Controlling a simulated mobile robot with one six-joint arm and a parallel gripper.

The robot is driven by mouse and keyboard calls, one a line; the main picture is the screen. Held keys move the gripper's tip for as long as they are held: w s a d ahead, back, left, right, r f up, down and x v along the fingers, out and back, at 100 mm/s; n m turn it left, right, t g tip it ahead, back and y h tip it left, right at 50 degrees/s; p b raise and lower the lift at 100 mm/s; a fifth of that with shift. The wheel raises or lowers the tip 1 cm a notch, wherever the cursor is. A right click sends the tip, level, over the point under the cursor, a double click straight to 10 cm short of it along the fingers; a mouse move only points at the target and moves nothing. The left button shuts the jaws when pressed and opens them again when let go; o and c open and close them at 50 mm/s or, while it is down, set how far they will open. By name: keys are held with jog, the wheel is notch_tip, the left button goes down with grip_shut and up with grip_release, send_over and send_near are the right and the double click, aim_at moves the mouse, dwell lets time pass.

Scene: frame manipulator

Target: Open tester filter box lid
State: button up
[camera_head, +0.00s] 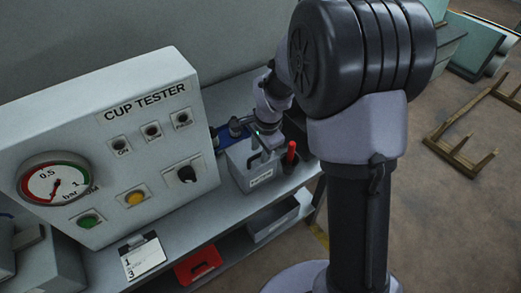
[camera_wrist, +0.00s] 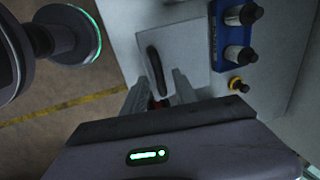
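The grey tester filter box (camera_head: 243,178) stands on the bench just right of the cup tester, with a label on its front. In the wrist view its pale lid (camera_wrist: 190,50) appears closed and carries a dark curved handle (camera_wrist: 154,68). My gripper (camera_head: 262,146) is at the top of the box, partly hidden by my arm in the head view. In the wrist view my gripper (camera_wrist: 158,92) has its two fingers apart, one on each side of the handle's near end. I see gaps beside the handle; contact is unclear.
The cup tester panel (camera_head: 75,125) stands left of the box. A red-handled item (camera_head: 291,153) stands close on the box's right. A blue block with dark knobs (camera_wrist: 217,55) lies beside the box. A red tray (camera_head: 198,267) and a grey bin (camera_head: 272,220) sit below.

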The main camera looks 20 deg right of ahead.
grip_shut()
dwell(1.3)
